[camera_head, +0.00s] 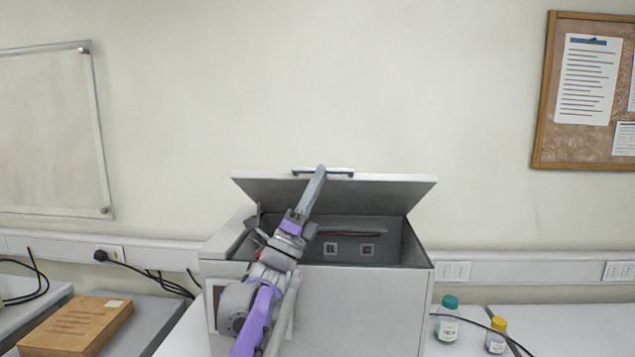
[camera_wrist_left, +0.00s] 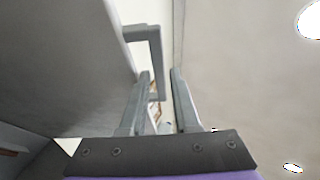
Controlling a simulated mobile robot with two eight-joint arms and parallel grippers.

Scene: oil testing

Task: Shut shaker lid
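The shaker (camera_head: 368,310) is a light grey box in the middle of the head view. Its lid (camera_head: 390,188) is raised and tilted, leaving the dark inside (camera_head: 390,228) visible from the front. A grey bar handle (camera_head: 342,170) sits on the lid's upper edge. My left gripper (camera_head: 320,170) reaches up to this handle. In the left wrist view, the left gripper's two fingers (camera_wrist_left: 160,78) are apart, and the handle (camera_wrist_left: 156,48) runs down between them. A gap shows beside the bar; contact cannot be told. My right gripper is out of view.
A brown box (camera_head: 75,325) lies on the left bench near black cables. A green-capped bottle (camera_head: 447,322) and a yellow-capped bottle (camera_head: 496,338) stand right of the shaker. A wall with sockets is behind. The air above the lid is clear.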

